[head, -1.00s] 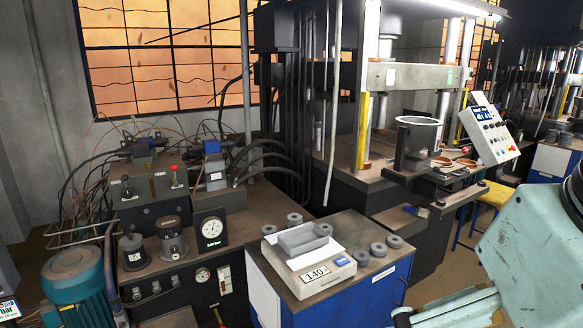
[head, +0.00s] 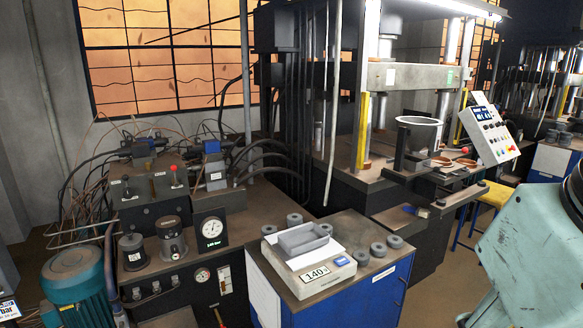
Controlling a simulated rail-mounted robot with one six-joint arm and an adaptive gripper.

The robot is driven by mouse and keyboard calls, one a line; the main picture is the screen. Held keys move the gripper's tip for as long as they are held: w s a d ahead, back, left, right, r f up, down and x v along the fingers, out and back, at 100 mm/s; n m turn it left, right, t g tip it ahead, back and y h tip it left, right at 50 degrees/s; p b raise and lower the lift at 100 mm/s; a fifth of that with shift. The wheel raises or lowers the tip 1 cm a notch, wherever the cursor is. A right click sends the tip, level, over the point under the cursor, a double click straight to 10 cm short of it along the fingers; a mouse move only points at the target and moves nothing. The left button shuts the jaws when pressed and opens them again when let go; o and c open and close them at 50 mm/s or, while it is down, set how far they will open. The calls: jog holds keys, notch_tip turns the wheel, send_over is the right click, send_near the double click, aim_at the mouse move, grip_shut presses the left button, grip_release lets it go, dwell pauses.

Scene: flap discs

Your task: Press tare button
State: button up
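A white scale (head: 318,284) stands on top of the blue cabinet in the lower middle of the head view. My gripper is outside the view. Only a pale teal link of my arm shows at the lower right edge, apart from the scale.
Several grey discs (head: 378,250) lie around the scale on the blue cabinet (head: 384,296). A hydraulic unit with gauges (head: 211,229) and hoses stands at left. A press with a control panel (head: 490,134) stands behind at right. The space above the scale is clear.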

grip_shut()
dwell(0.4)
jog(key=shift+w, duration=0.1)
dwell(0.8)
